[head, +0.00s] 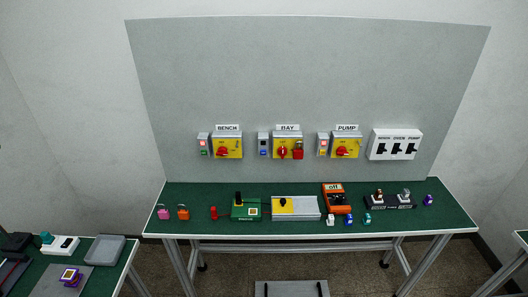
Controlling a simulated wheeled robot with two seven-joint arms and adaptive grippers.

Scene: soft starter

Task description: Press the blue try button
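Three small grey button boxes hang on the grey upright panel, each beside a yellow switch plate with a red rotary handle. The middle box (263,144), left of the BAY switch (286,146), has a small blue button (263,152) low on its face; any lettering on it is too small to read. The box at the BENCH switch (227,146) shows a red spot above a green one. The box at the PUMP switch (346,146) shows orange and yellow spots. A red padlock-like piece (298,151) hangs at the BAY switch. Neither gripper is in view.
A green-topped bench (300,229) runs below the panel. On it are pink and orange padlocks, a green device (246,209), a grey-yellow unit (296,208), an orange meter (336,198) marked "off", and several small items. A white switch box (396,144) hangs right. A side table (110,277) stands left.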

